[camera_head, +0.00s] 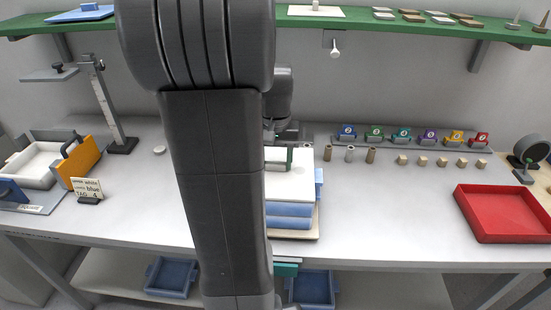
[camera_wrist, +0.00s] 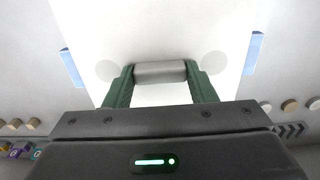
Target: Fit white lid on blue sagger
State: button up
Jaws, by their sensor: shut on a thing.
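The white lid (camera_head: 291,187) is a flat slab over the blue sagger (camera_head: 289,222) at the middle of the bench, partly behind my arm. My gripper (camera_wrist: 160,74) is shut on the lid's grey bar handle (camera_wrist: 160,70), with a green finger at each end. In the wrist view the lid (camera_wrist: 225,30) fills the middle, and blue side pieces of the sagger (camera_wrist: 72,67) show beyond its left and right edges. The lid looks level and close over the sagger; I cannot tell whether it is fully seated. The sagger's left side is hidden.
A pale board (camera_head: 296,236) lies under the sagger. A red tray (camera_head: 505,212) is at the right. Coloured numbered blocks (camera_head: 402,135) and small cylinders line the back. A sign (camera_head: 88,188) and orange piece (camera_head: 80,163) stand at the left. A green shelf (camera_head: 360,22) runs above.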

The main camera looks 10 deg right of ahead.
jog(key=o, duration=1.4)
jog(key=shift+o, duration=0.2)
jog(key=shift+r, duration=0.1)
notch_tip(320, 180, up, 14)
jog(key=shift+f, duration=0.3)
notch_tip(320, 180, down, 14)
jog(key=shift+r, duration=0.45)
